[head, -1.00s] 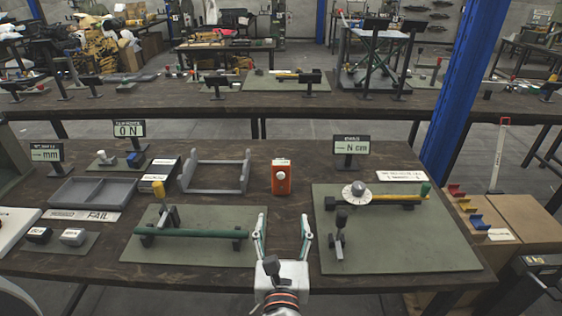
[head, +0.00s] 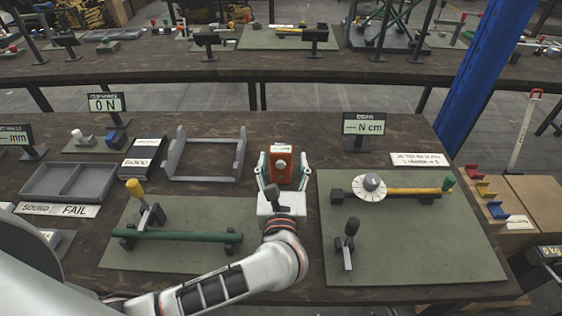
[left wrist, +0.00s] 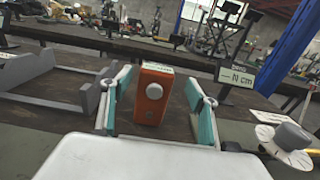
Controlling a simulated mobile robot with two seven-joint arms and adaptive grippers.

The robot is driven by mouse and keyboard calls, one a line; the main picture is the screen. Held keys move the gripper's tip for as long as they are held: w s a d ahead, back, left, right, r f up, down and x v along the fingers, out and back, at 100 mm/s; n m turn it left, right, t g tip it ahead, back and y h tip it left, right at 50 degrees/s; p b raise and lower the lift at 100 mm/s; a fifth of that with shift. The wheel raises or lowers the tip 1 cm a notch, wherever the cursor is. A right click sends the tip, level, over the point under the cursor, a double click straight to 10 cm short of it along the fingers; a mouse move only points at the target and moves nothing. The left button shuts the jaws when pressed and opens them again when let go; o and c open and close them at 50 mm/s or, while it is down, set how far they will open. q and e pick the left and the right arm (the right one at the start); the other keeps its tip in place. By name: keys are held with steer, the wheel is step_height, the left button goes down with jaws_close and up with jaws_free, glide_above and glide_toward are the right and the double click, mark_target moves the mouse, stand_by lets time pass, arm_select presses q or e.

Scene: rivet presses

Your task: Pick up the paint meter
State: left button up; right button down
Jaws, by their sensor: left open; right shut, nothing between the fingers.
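The paint meter is an orange box with a round pale knob on its front. In the head view the paint meter (head: 281,178) stands upright on the dark table. My left gripper (head: 282,172) is open, with its fingers on either side of it. In the left wrist view the meter (left wrist: 152,100) stands between the two teal-padded fingers (left wrist: 160,105), with gaps visible on both sides. The meter's lower back is hidden. My right gripper is not in view.
A grey cradle frame (head: 167,158) stands left of the meter. Green mats (head: 420,250) with fixtures lie on both sides in front. An N cm display (head: 363,124) stands to the right behind. Bare table lies behind the meter.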

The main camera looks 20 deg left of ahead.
arm_select(q)
steer(key=x, duration=0.4)
steer(key=shift+w+a+f+p, duration=0.1)
steer(key=shift+a+f+p, duration=0.05)
steer(key=shift+a+p, duration=0.15)
steer(key=shift+c, duration=0.4)
steer(key=c, duration=1.2)
steer(key=shift+c, duration=0.2)
